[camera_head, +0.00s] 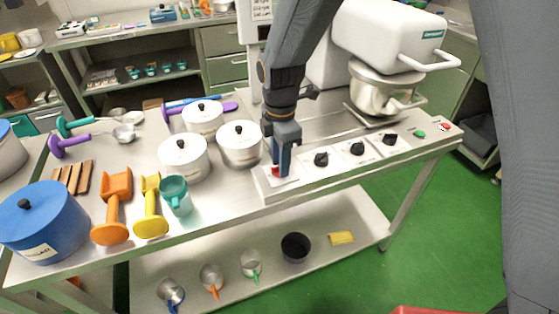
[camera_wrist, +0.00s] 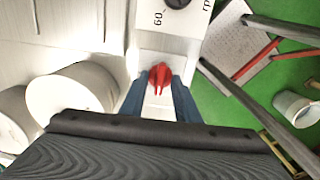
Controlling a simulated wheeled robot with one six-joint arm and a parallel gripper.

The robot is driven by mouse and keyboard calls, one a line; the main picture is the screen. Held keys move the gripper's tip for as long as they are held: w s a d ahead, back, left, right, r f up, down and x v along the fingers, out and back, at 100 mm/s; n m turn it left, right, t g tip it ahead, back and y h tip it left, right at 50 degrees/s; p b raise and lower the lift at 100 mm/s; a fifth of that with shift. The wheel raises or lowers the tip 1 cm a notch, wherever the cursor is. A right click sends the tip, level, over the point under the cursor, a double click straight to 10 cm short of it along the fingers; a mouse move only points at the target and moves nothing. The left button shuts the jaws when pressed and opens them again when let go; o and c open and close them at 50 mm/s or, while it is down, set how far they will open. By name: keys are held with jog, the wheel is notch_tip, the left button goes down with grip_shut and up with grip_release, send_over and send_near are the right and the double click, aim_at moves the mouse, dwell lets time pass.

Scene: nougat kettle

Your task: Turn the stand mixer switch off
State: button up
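The stand mixer (camera_head: 395,45) is a white machine with a metal bowl (camera_head: 380,92), standing on the bench at the upper right. A long white control panel (camera_head: 335,175) runs along the bench's front edge. A small red switch (camera_head: 275,171) is at the panel's left end. My gripper (camera_head: 281,172) points down at this switch, with its blue fingers close around it. In the wrist view the red switch (camera_wrist: 160,75) shows between the two fingertips of my gripper (camera_wrist: 159,88). A gap shows between the fingers; whether they touch the switch is unclear.
Black knobs (camera_head: 321,159), a green button (camera_head: 420,134) and a red button (camera_head: 444,127) sit further right on the panel. White pots (camera_head: 184,158) with lids and a teal mug (camera_head: 175,196) stand left of my gripper. Green floor lies in front at the right.

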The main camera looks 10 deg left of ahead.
jog(key=shift+r+b, duration=1)
jog(key=shift+r, duration=2.9)
jog(key=shift+d, duration=0.1)
jog(key=s+d+f+m, duration=0.1)
jog(key=s+d+m, duration=0.2)
jog(key=d+m, duration=0.5)
jog(key=s+d+f+m, duration=0.1)
jog(key=s+d+m, duration=0.2)
jog(key=d+m, duration=0.5)
jog(key=s+d+f+m+t, duration=0.1)
jog(key=s+d+m, duration=0.2)
jog(key=d+m, duration=0.5)
jog(key=d, duration=0.4)
jog(key=shift+s+f, duration=0.25)
jog(key=shift+f, duration=0.15)
jog(key=shift+o, duration=0.5)
